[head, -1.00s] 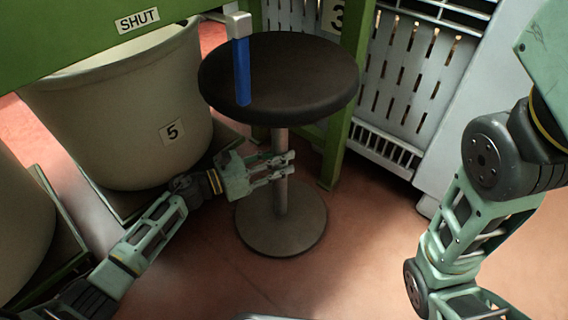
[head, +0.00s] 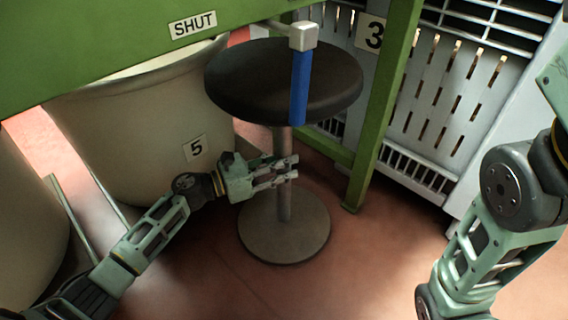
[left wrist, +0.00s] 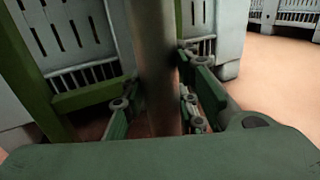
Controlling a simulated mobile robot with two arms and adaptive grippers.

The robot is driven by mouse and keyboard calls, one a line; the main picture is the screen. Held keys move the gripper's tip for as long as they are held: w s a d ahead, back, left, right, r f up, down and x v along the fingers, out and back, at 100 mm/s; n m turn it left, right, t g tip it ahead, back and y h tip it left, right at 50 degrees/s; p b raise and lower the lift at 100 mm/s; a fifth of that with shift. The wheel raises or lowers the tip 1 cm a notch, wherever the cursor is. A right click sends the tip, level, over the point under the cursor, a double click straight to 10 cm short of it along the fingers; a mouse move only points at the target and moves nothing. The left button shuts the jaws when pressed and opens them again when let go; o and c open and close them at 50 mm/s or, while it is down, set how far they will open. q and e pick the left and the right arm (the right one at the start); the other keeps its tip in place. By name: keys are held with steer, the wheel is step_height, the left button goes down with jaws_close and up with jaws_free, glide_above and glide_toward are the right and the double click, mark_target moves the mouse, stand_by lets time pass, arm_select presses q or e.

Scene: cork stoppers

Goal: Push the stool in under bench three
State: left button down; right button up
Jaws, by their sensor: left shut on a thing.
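The stool has a round black seat (head: 270,75), a grey post (head: 283,195) and a round flat base (head: 284,230). It stands upright on the floor. My left gripper (head: 285,172) is shut around its post, below the seat. In the left wrist view the post (left wrist: 153,70) stands between the two fingers. The green bench (head: 100,50) runs across the top left, with a number 3 plate (head: 374,34) beside its leg (head: 385,110). The seat shows just below the bench's front edge; how far under it is I cannot tell. My right gripper is out of view.
A blue-handled lever (head: 299,85) hangs from the bench and overlaps the seat in the picture. A SHUT label (head: 193,25) is on the bench front. Bin 5 (head: 140,130) stands left of the stool. A slatted grey panel (head: 450,100) is behind right. The front floor is clear.

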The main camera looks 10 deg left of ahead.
arm_select(q)
steer(key=shift+w+a, duration=0.25)
steer(key=shift+a, duration=0.1)
steer(key=c, duration=1.5)
jaws_free()
steer(key=shift+o, duration=1)
steer(key=shift+s, duration=0.1)
steer(key=shift+d, duration=0.15)
steer(key=shift+s, duration=0.1)
steer(key=v, duration=1.2)
steer(key=shift+s+d, duration=0.1)
